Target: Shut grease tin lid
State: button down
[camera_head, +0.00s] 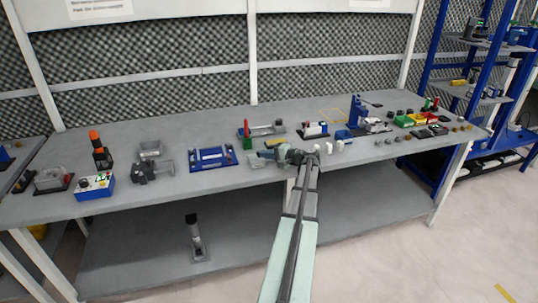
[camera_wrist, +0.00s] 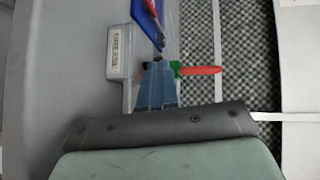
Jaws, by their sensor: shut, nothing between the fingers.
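The grease tin (camera_wrist: 118,52) is a pale grey box with a white lettered label, left of my fingers in the wrist view. In the head view a small grey box that looks like the tin (camera_head: 257,162) sits near the table's front edge. My gripper (camera_wrist: 157,68) is shut and empty, its blue-grey fingers together beside the tin. In the head view my gripper (camera_head: 268,154) points left, low over the table by the tin. Whether the fingers touch the tin, and how far the lid is open, I cannot tell.
A red and green upright piece (camera_head: 247,134) stands just behind; it also shows in the wrist view (camera_wrist: 195,70). A blue tray (camera_head: 213,158) lies to the left. White pieces (camera_head: 328,147) stand to the right. Bare tabletop lies right of the blue tray.

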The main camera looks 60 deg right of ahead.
jog(key=shift+w+a, duration=0.1)
jog(key=shift+a, duration=0.1)
jog(key=v, duration=1.4)
jog(key=shift+d, duration=0.2)
